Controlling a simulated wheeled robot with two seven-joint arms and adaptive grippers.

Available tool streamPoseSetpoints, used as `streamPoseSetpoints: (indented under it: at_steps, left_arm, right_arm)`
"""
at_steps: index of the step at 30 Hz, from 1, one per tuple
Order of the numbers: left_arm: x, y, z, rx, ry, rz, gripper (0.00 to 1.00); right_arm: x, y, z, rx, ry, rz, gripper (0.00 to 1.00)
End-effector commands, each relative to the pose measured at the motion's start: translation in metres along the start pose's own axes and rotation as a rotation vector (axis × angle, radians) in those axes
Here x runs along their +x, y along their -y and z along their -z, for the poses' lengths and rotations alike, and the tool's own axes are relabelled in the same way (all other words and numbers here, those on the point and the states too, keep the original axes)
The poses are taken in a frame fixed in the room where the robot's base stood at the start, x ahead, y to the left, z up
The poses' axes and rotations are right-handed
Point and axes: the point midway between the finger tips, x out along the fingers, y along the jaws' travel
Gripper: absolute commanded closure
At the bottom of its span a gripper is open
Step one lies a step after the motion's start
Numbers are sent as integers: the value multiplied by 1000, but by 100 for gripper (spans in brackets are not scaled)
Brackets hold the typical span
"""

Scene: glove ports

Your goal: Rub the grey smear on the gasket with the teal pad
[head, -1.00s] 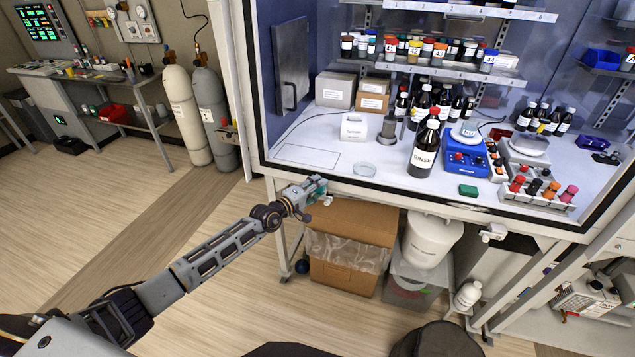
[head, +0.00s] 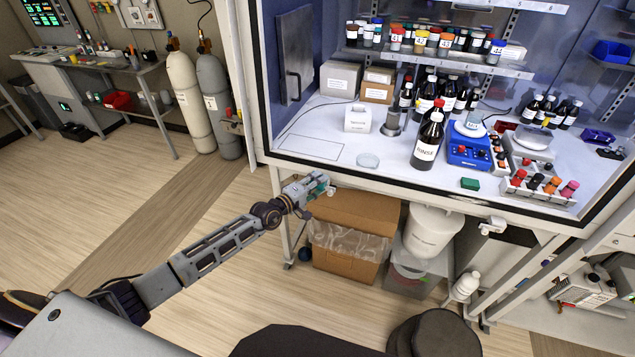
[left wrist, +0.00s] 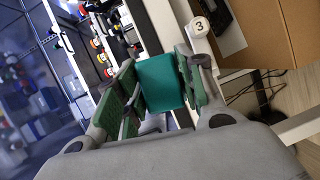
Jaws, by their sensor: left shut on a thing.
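My left gripper (head: 321,185) is in front of the front edge of the cabinet's white worktop, above the cardboard box. It is shut on the teal pad, a small block seen between the green-lined fingers in the left wrist view (left wrist: 161,83). In the head view the pad is mostly hidden by the fingers. I cannot make out a gasket or a grey smear in either view. My right gripper is not in view.
A cardboard box (head: 345,262) and a white bucket (head: 432,230) stand below. Open floor lies left.

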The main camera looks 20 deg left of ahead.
Motion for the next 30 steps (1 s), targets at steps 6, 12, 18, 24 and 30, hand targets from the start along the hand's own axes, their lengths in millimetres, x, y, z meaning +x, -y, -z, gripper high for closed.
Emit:
streamPoseSetpoints:
  at_steps: [6,12,18,24,30]
  left_arm:
    - [-13,-3,-5,0,0,0,81]
    - [-21,-3,-8,0,0,0,81]
    - [-22,-2,-9,0,0,-1,81]
    - [-22,-1,-9,0,0,-1,81]
    - [-22,-2,-9,0,0,-1,81]
  right_arm:
    - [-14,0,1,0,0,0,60]
    - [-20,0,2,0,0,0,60]
    - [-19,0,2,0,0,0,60]
    - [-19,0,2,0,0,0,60]
    - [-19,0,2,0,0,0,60]
